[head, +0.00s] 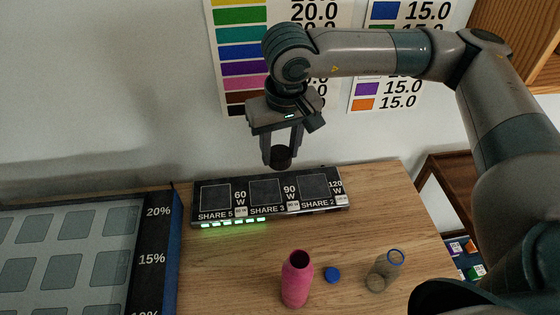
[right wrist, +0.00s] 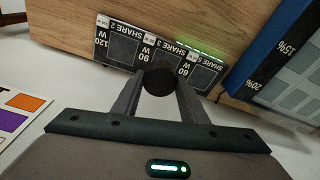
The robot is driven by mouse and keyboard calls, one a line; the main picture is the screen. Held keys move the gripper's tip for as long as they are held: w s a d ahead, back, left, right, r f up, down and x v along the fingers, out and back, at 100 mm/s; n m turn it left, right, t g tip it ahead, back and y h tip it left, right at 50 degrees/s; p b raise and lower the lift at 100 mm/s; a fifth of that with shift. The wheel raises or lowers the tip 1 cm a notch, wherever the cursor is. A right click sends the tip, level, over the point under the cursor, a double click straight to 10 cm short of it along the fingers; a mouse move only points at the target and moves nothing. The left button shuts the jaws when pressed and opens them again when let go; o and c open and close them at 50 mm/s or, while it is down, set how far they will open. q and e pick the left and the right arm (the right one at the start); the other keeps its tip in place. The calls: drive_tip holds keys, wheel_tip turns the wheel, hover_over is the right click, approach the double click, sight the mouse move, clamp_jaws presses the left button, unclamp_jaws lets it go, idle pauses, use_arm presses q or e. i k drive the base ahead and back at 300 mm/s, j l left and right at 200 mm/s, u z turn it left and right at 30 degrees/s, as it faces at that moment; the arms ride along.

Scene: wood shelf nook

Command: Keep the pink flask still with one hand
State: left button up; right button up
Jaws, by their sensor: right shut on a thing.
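The pink flask (head: 296,282) stands upright and open-topped on the wooden table, near the bottom of the head view. No gripper touches it. My right gripper (head: 281,150) is well behind and above it, over the back edge of the table. It is shut on a small dark round piece (right wrist: 159,80), held between its fingertips. The flask is not in the right wrist view. My left gripper is not in view.
A black panel (head: 265,193) with three squares lies at the back. A blue-edged board (head: 157,235) lies at left. Bare wood (head: 240,270) is left of the flask.

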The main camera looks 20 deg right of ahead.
sight(298, 271)
drive_tip(key=k+l, duration=0.25)
drive_tip(key=k, duration=0.2)
drive_tip(key=k+l, duration=0.3)
drive_tip(key=k, duration=0.15)
drive_tip(key=k+l, duration=0.25)
drive_tip(key=k, duration=0.2)
drive_tip(key=l+u, duration=0.05)
